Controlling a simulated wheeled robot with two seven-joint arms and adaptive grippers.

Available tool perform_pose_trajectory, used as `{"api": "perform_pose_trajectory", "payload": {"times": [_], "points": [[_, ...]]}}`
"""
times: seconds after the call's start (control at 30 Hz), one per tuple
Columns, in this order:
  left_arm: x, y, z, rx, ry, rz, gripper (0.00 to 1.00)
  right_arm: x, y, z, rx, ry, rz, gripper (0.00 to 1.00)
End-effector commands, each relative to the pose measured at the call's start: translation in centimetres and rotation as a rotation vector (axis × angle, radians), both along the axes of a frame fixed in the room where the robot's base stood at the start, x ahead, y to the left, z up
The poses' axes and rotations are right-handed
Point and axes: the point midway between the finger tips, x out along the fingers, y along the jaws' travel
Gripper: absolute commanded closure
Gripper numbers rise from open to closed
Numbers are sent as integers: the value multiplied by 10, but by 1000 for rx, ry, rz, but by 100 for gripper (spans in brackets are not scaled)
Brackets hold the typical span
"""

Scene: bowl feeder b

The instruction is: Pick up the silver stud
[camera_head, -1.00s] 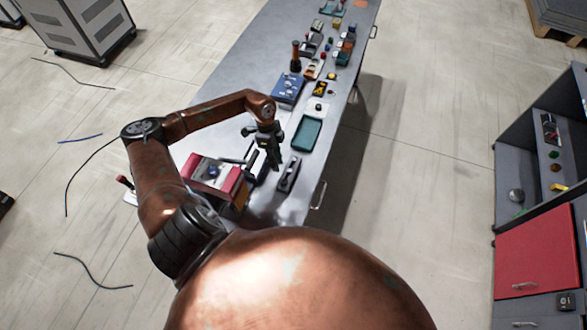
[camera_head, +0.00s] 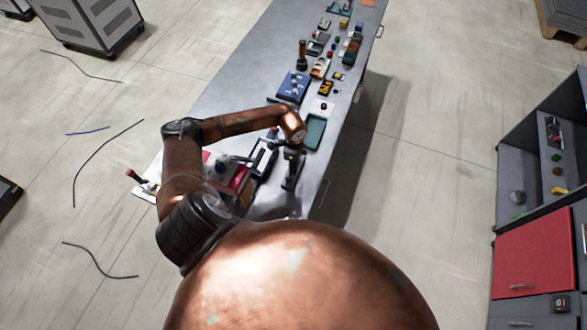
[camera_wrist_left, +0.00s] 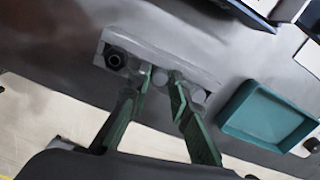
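A grey block (camera_wrist_left: 205,76) lies on the table under my left gripper in the left wrist view. It has a dark round socket (camera_wrist_left: 116,60) at its left end. A small silver stud (camera_wrist_left: 160,77) appears between my fingertips, with another pale round piece (camera_wrist_left: 198,95) to the right; which one is the task's stud is hard to tell. My left gripper (camera_wrist_left: 160,80) has its green fingers apart, close above the block; contact with the stud is not clear. In the head view my left gripper (camera_head: 290,180) points down over the block and mostly hides it. My right gripper is not in view.
A teal tray (camera_wrist_left: 268,115) lies to the right of the block in the left wrist view and beyond my gripper in the head view (camera_head: 314,131). A red-sided box (camera_head: 238,178) stands left of the gripper. Several small items line the table's far part.

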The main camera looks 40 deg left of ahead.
Motion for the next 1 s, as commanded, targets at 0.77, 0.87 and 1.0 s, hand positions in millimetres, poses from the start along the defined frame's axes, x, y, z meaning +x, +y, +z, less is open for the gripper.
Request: {"api": "perform_pose_trajectory", "payload": {"times": [0.77, 0.87, 1.0], "points": [[0, 0, -2, -1, 0, 0, 100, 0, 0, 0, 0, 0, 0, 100], [0, 0, -2, -1, 0, 0, 100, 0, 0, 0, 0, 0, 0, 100], [1, 0, 8, -1, -3, 0, 100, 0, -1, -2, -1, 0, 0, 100]]}}
